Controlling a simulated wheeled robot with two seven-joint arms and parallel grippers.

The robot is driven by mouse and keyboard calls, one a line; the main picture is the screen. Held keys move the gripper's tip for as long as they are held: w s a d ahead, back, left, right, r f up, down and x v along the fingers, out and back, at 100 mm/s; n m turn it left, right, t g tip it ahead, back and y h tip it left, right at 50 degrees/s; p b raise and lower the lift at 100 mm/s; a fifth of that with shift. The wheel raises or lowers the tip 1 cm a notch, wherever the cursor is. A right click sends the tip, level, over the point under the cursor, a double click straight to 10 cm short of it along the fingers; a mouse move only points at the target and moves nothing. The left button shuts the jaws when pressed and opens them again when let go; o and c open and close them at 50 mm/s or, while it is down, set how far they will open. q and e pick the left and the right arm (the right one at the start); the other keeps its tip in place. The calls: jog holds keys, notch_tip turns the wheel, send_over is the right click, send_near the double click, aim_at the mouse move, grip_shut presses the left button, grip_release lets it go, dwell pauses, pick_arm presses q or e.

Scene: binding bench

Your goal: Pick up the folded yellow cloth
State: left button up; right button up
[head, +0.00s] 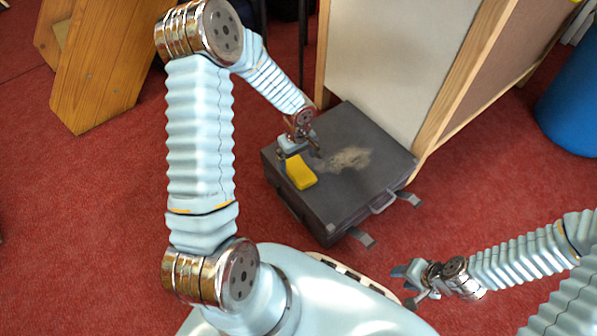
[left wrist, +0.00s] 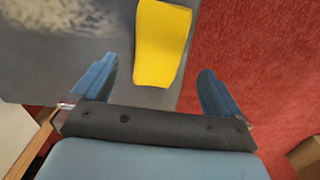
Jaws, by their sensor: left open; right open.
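The folded yellow cloth (head: 300,172) lies flat on top of a dark grey case, near its left edge. It also shows in the left wrist view (left wrist: 161,42), beyond and between the two blue fingers. My left gripper (head: 299,158) is open and sits above the case, close to the cloth. In the left wrist view my left gripper (left wrist: 155,85) has nothing between its fingertips except the near end of the cloth seen past them. Whether a finger touches the cloth cannot be told. My right gripper (head: 408,285) is open and empty, low at the right, far from the cloth.
The dark case (head: 345,198) stands on red carpet (head: 480,200), with a handle and latches on its near right side. A pale wood-edged panel (head: 385,70) rises behind it. A blue bin (head: 570,105) stands far right and a wooden piece (head: 105,70) upper left.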

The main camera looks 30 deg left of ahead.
aim_at(299, 169)
pick_arm(q)
jog(key=f, duration=0.4)
jog(key=shift+d+f+b, duration=0.15)
jog(key=shift+d+b, duration=0.05)
jog(key=shift+b, duration=0.15)
jog(key=c, duration=1.1)
